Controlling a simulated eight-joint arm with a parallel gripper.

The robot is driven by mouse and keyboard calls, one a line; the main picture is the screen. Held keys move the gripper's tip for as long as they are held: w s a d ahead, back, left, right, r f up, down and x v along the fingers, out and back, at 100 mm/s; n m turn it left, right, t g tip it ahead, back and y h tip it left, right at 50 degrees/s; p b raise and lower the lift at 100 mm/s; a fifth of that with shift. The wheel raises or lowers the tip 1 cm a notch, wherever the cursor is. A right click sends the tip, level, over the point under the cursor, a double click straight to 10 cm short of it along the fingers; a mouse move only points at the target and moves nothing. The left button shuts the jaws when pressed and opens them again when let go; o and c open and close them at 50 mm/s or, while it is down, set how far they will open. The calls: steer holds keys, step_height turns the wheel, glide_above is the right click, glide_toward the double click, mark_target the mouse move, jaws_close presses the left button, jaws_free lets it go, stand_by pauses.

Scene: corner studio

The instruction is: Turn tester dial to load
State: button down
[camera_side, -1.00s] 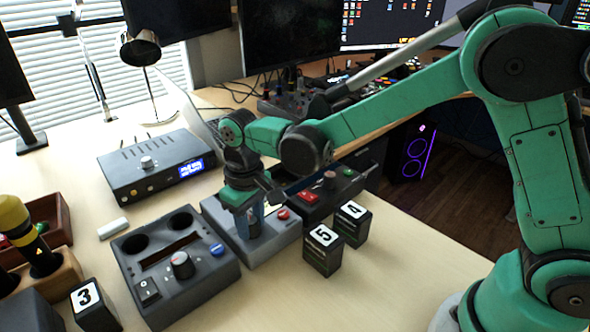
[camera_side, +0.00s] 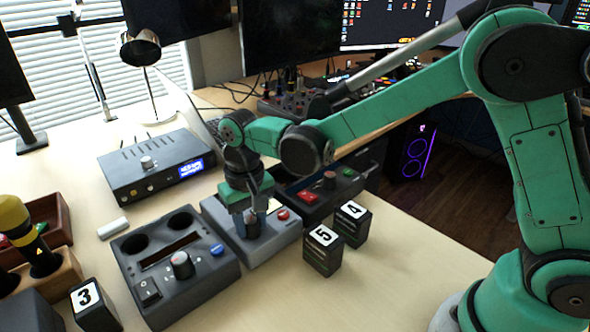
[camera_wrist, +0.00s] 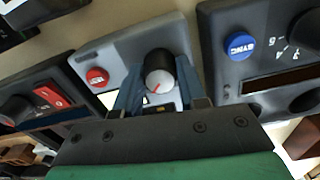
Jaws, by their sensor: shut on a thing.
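The tester (camera_side: 276,246) is a light grey box in the middle of the table, with a red button (camera_side: 283,214). Its dial (camera_wrist: 159,70) is a round knob with a black side, a light face and a red pointer mark aimed down-left in the wrist view. My gripper (camera_wrist: 158,90) points down over the tester, its two blue fingers shut on the dial from both sides. In the side view my gripper (camera_side: 254,217) partly hides the dial and the tester's top. The dial's markings cannot be read.
A dark box with a knob and blue SYNC button (camera_side: 217,249) stands close left of the tester. Another with a red switch (camera_side: 308,196) stands behind right. Blocks numbered 5 (camera_side: 322,252) and 4 (camera_side: 352,224) stand right. The front right table is clear.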

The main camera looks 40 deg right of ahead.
mark_target(251, 220)
steer(key=shift+c, duration=2.4)
jaws_free()
steer(key=shift+r, duration=0.1)
steer(key=shift+r, duration=2.75)
